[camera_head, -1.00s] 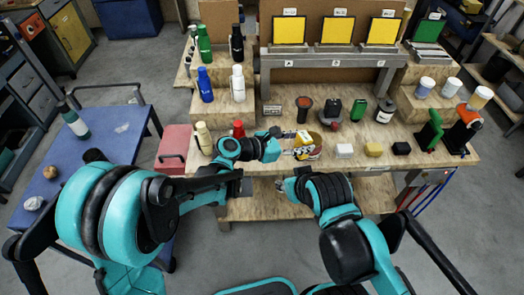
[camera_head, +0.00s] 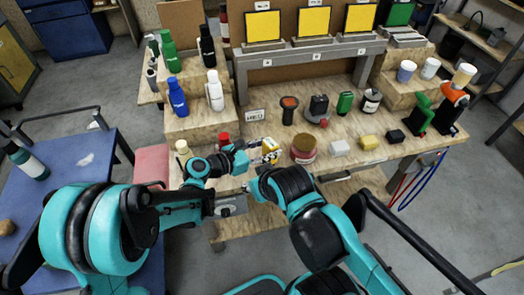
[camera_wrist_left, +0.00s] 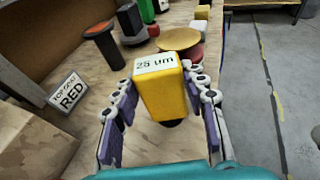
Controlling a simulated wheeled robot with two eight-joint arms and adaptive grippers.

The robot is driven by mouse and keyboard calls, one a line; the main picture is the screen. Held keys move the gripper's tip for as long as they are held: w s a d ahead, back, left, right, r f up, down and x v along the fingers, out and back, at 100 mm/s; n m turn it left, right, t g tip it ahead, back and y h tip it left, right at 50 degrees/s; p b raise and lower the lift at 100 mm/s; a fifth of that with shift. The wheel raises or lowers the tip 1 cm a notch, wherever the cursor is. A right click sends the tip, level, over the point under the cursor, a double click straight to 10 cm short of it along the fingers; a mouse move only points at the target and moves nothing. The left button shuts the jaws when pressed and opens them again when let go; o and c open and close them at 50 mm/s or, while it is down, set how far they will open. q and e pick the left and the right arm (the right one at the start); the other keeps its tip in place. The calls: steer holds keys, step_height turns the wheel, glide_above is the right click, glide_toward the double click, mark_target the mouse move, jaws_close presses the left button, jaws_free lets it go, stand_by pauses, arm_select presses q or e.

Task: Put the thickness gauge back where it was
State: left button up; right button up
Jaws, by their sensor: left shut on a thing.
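The thickness gauge (camera_wrist_left: 163,90) is a yellow block whose pale top face reads "25 um". My left gripper (camera_wrist_left: 162,98) is shut on it, with a finger on each side. In the head view the gauge (camera_head: 271,150) is just left of a round red tin with a tan lid (camera_head: 303,149), above the front of the workbench. In the wrist view the tin's lid (camera_wrist_left: 178,39) is beyond the gauge. My right gripper (camera_head: 250,186) is low in front of the bench edge, mostly hidden by its own arm, and its fingers are unclear.
A small sign reading "TOP COAT RED" (camera_wrist_left: 70,91) stands on the bench. White (camera_head: 340,147), yellow (camera_head: 368,142) and black (camera_head: 396,136) blocks sit right of the tin. A dark handheld tool (camera_head: 289,110) stands behind. Bottles (camera_head: 214,92) stand on left steps.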

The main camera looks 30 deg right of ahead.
arm_select(q)
steer(key=shift+w+f, duration=0.15)
steer(key=shift+f, duration=0.65)
steer(key=shift+w+a, duration=0.1)
steer(key=shift+w, duration=0.1)
steer(key=shift+s+r, duration=0.1)
steer(key=shift+s, duration=0.1)
steer(key=o, duration=1.3)
steer(key=shift+w, duration=0.1)
steer(key=shift+c, duration=0.2)
arm_select(e)
steer(key=shift+w+a+f, duration=0.1)
steer(key=shift+w+f, duration=0.25)
steer(key=shift+f, duration=0.2)
